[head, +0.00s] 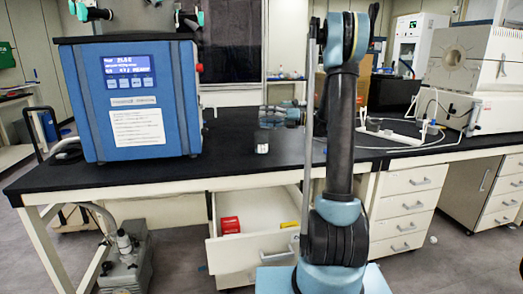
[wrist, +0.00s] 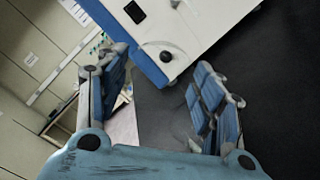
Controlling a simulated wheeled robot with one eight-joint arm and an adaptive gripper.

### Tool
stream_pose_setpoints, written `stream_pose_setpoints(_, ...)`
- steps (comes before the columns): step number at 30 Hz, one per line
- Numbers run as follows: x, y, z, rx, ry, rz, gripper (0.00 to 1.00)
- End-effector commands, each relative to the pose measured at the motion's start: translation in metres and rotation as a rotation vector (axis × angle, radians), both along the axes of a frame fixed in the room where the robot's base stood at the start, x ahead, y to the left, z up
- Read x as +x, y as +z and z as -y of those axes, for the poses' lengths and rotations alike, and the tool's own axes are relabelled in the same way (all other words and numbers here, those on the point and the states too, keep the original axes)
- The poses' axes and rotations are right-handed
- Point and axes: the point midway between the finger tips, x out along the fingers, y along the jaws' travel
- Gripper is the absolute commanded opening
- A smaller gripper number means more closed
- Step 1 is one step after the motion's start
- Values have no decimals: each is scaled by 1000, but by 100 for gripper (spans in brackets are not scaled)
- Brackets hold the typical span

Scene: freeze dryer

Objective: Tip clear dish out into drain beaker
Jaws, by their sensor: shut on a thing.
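My gripper (head: 284,114) is held above the black bench, just right of the blue machine, with its fingers pointing left. It is shut on the clear dish (head: 270,117), which shows only as a faint see-through shape at the fingertips. Its tilt and contents cannot be made out. A small beaker with a pale label (head: 262,148) stands upright on the bench, below and slightly left of the fingertips. In the wrist view, my gripper (wrist: 160,93) has its two blue-padded fingers apart, and the dish between them is hardly visible.
The blue freeze dryer (head: 133,100) with a lit screen stands on the left of the bench (head: 235,165). A drawer (head: 250,250) hangs open below the bench front. A white rack with tubing (head: 395,132) lies to the right. The bench around the beaker is clear.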

Motion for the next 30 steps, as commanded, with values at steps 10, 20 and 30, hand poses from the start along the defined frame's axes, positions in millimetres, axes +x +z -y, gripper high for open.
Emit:
stream_pose_setpoints(10, 0, 0, 1, 23, 0, 2, 38)
stream_pose_setpoints(20, -1, 3, -6, -123, 2, -12, 38)
stream_pose_setpoints(30, 1, 2, -10, -274, 1, -26, 38)
